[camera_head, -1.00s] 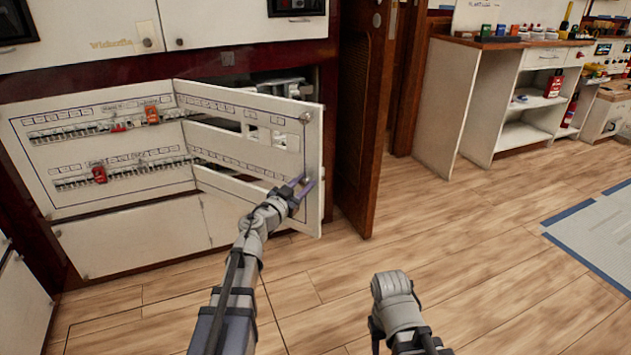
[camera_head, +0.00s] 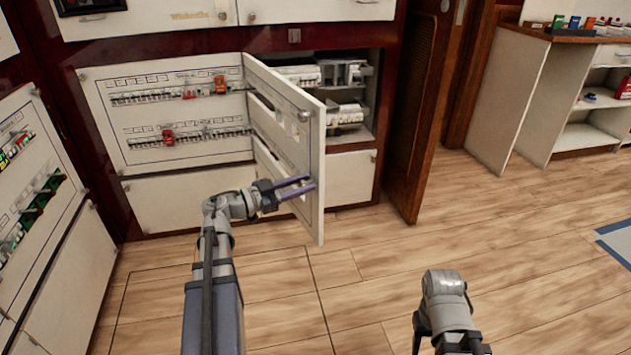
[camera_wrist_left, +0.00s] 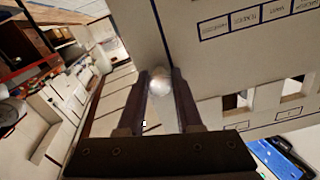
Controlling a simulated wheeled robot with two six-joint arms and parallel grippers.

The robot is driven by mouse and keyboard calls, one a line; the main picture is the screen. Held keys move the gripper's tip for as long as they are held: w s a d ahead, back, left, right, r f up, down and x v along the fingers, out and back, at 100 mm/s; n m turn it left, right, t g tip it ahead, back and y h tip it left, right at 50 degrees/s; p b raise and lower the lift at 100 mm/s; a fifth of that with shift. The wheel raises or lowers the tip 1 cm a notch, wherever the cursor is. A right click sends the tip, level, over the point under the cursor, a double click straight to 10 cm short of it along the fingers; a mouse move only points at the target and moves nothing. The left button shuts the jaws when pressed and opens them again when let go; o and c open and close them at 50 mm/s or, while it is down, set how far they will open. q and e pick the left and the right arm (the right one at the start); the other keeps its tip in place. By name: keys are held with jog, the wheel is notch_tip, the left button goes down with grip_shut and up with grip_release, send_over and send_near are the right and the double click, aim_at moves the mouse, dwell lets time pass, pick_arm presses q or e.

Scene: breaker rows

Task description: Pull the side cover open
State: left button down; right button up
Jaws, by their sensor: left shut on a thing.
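My left gripper (camera_head: 300,188) is at the lower free edge of the cover. In the left wrist view, its two fingers (camera_wrist_left: 161,98) are closed around a pale round knob (camera_wrist_left: 159,83) on the cover's edge. Only part of my right arm shows; its gripper is out of view.
Behind the cover, an open compartment (camera_head: 352,100) holds breaker rows. A fixed breaker panel (camera_head: 165,95) is at left, and another panel (camera_head: 28,190) stands at the far left. A brown door (camera_head: 420,110) stands to the right. The wooden floor (camera_head: 370,290) in front is clear.

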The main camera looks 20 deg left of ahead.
pick_arm(q)
jog(key=shift+s+a, duration=0.4)
jog(key=shift+s, duration=0.1)
jog(key=c, duration=0.6)
grip_release()
jog(key=v, duration=0.7)
jog(key=shift+s+a, duration=0.25)
jog(key=shift+a, duration=0.05)
